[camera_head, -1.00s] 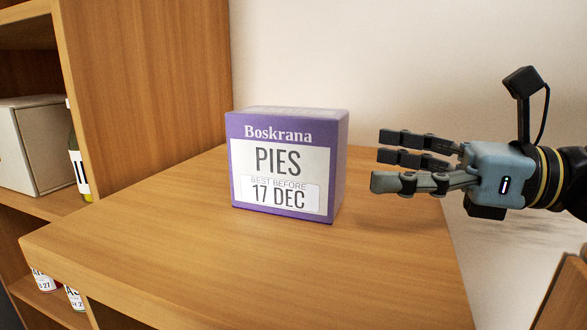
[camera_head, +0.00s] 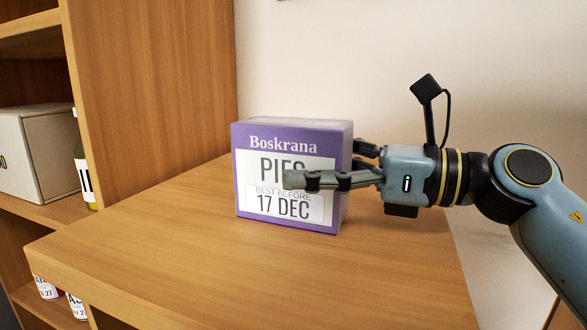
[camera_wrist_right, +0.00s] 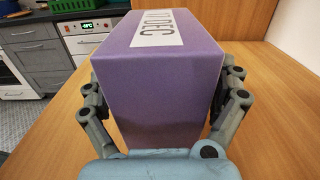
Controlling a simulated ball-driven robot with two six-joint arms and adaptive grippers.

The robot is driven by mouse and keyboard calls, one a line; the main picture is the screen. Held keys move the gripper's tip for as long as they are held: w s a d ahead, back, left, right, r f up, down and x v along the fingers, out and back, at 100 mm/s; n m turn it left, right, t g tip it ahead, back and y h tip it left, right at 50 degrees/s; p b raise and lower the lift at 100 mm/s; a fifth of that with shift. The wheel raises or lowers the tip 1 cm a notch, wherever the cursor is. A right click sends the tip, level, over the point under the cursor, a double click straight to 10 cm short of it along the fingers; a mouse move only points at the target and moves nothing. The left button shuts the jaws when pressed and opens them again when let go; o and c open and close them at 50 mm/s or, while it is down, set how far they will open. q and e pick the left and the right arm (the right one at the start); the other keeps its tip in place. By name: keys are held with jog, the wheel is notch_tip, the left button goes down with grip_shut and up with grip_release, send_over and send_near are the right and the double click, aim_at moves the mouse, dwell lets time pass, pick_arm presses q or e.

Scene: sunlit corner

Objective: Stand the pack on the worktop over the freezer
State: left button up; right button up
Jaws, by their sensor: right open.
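The pack is a purple box (camera_head: 295,222) with a white label reading Boskrana, PIES, 17 DEC. It stands upright on a wooden surface (camera_head: 250,275). My right gripper (camera_head: 325,165) is open around it, with one finger across its front face and the other fingers mostly hidden behind. In the right wrist view the pack (camera_wrist_right: 160,85) lies between the open fingers, one side each. A white appliance with a small display (camera_wrist_right: 88,45), apparently the freezer, stands at the back left there. My left gripper is not in view.
A wooden shelf unit (camera_head: 150,80) rises at the left, holding a white box (camera_head: 35,155), a bottle (camera_head: 84,170) and jars (camera_head: 45,287) below. A green crate (camera_wrist_right: 75,4) sits above the appliance. The surface in front of the pack is clear.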

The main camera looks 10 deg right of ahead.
jog(key=shift+w+a, duration=0.2)
jog(key=shift+a, duration=0.2)
jog(key=shift+r, duration=0.1)
jog(key=c, duration=1.6)
